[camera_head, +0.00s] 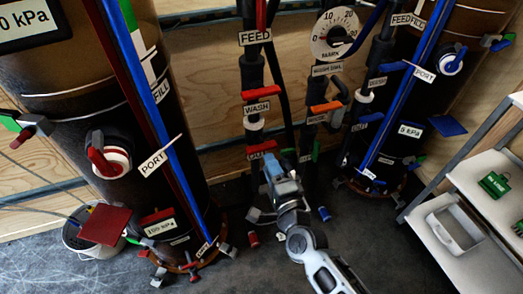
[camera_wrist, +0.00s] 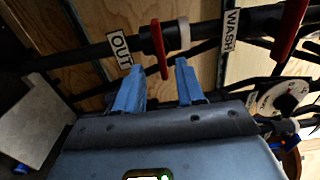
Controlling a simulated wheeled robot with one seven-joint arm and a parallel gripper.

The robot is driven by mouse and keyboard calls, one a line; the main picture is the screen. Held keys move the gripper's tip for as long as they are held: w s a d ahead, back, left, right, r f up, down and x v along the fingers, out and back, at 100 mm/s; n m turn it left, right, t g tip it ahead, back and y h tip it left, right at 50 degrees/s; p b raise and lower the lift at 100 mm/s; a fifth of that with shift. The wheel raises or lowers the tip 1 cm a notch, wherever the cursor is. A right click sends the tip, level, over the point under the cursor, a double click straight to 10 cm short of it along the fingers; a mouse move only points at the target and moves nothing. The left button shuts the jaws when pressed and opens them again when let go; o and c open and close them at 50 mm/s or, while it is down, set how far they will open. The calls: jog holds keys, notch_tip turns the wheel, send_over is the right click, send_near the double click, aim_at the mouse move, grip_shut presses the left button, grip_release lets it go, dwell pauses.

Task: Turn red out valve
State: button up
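The red out valve handle (camera_wrist: 160,50) is in the wrist view on a black pipe, beside the white OUT label (camera_wrist: 119,50). Its free end hangs toward my gripper. My gripper (camera_wrist: 158,78) is open, with one blue finger on each side of the handle's lower end. I see a gap on both sides, so the fingers do not look closed on it. In the head view my gripper (camera_head: 271,168) is low at the middle pipe, just below a red handle (camera_head: 262,147). The fingertips are hard to make out there.
A second red handle (camera_wrist: 290,28) is beyond the WASH label (camera_wrist: 230,30). A round gauge (camera_head: 335,33) and an orange handle (camera_head: 325,107) are right of the middle pipe. Large dark tanks stand left and right. A white shelf cart (camera_head: 490,170) is at the right.

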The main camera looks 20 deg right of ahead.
aim_at(263, 151)
jog(key=w, duration=0.7)
jog(key=shift+w+d, duration=0.15)
jog(key=shift+d, duration=0.25)
jog(key=shift+c, duration=0.3)
grip_shut()
